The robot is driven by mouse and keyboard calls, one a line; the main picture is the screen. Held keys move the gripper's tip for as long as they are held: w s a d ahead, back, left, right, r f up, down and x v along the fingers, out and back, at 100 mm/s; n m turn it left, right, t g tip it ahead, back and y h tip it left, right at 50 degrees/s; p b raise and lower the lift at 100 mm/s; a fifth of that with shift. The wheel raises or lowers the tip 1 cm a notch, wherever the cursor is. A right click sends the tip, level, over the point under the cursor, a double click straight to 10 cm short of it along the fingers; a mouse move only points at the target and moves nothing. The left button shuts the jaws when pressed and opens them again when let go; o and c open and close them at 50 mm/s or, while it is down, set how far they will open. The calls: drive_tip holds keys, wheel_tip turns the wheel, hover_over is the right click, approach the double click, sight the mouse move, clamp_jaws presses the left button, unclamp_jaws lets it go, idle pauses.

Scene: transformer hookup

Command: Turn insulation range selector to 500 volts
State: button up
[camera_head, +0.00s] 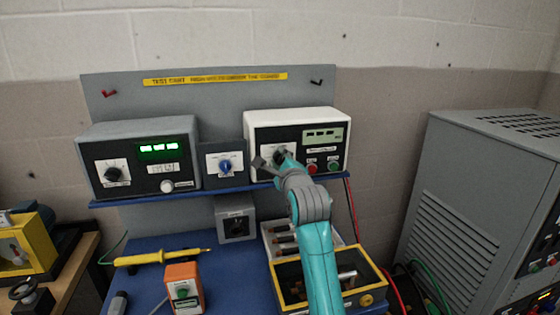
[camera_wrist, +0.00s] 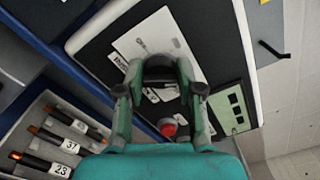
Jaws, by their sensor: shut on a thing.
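The white-cased tester (camera_head: 297,114) with a black front panel stands on the right of the blue shelf. Its dark selector knob (camera_wrist: 158,66) sits on a white label plate (camera_wrist: 178,40) in the wrist view. My gripper (camera_head: 276,158) is at this plate, and its fingers cover most of the knob in the head view. In the wrist view my gripper (camera_wrist: 159,84) has one finger on each side of the knob and is shut on it. The knob's pointer and the printed range marks are too small or hidden to read.
A red button (camera_head: 312,168) and a green button (camera_head: 333,166) sit right of the knob, below the display (camera_head: 323,135). A small blue-knob panel (camera_head: 225,167) stands close on the left. A yellow bin (camera_head: 371,297) lies below my arm.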

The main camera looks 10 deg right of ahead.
drive_tip(key=o, duration=1.1)
drive_tip(key=shift+o, duration=0.2)
drive_tip(key=s, duration=1.2)
